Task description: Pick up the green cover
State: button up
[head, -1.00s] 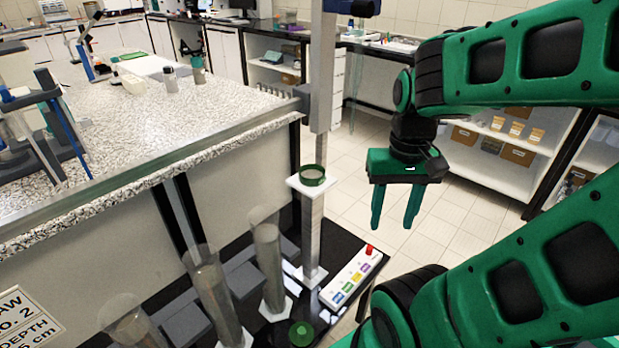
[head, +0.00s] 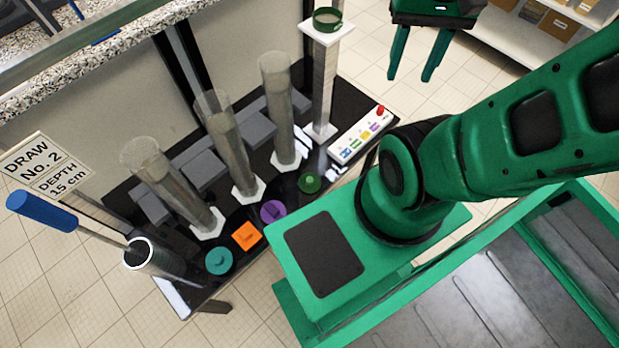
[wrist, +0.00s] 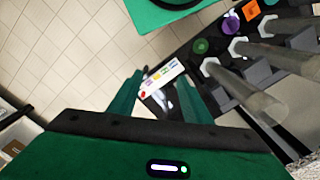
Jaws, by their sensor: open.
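The green cover (head: 309,183) is a small dark green round piece with a raised knob. It lies on the black platform (head: 349,106), in front of the right-hand clear tube. It also shows in the wrist view (wrist: 201,46), near the top, right of centre. My gripper (head: 411,77) is open and empty, fingers pointing down, at the top right of the head view. It is well apart from the cover. In the wrist view my gripper's fingers (wrist: 162,76) frame the white button panel, with the cover beyond and to the right.
Purple (head: 273,212), orange (head: 246,236) and teal (head: 219,261) covers lie in a row left of the green one. Upright clear tubes (head: 235,150) stand behind them. A column with a green-rimmed cup (head: 327,20) and a button panel (head: 362,134) stand right of the tubes.

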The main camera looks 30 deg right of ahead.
aim_at(310, 183)
jog(key=u, duration=1.7)
jog(key=k, duration=0.7)
jog(key=z, duration=1.2)
